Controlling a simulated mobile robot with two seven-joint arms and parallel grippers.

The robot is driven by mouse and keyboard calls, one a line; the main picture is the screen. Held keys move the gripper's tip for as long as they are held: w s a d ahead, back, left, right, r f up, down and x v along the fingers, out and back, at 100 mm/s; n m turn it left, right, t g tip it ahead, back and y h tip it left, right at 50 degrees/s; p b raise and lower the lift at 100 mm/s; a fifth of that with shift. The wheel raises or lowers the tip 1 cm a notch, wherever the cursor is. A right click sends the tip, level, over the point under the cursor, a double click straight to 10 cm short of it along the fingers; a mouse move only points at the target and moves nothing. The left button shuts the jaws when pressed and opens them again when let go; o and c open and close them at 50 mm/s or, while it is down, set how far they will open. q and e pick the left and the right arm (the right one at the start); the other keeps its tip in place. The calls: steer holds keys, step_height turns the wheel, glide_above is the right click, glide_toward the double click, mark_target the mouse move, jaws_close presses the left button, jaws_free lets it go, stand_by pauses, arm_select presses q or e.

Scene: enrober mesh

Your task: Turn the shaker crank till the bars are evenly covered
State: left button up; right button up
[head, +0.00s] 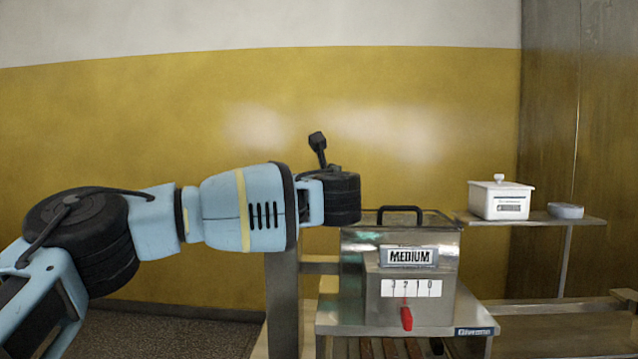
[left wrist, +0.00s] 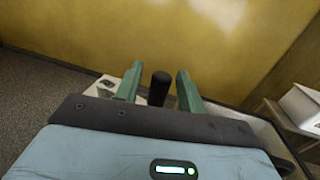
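The steel shaker box (head: 400,240) stands on a metal stand, with a "MEDIUM" label, a number scale and a red pointer lever (head: 406,318) on its front. Brown bars (head: 390,348) show partly below it at the picture's bottom edge. My left arm reaches across to the shaker's left side; its wrist hides the fingers in the head view. In the left wrist view my left gripper (left wrist: 160,69) is open, its teal fingers on either side of an upright black handle (left wrist: 159,90), apparently the crank's, with visible gaps. The crank's arm is hidden. My right gripper is out of view.
A white lidded box (head: 500,200) and a small grey-blue item (head: 565,210) sit on a shelf (head: 540,219) at the right. A steel post (head: 282,300) stands left of the shaker. A yellow wall is behind.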

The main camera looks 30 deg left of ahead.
arm_select(q)
steer(key=b+v, duration=0.1)
steer(key=v, duration=0.6)
steer(key=shift+s+d, duration=0.25)
steer(key=shift+s, duration=0.1)
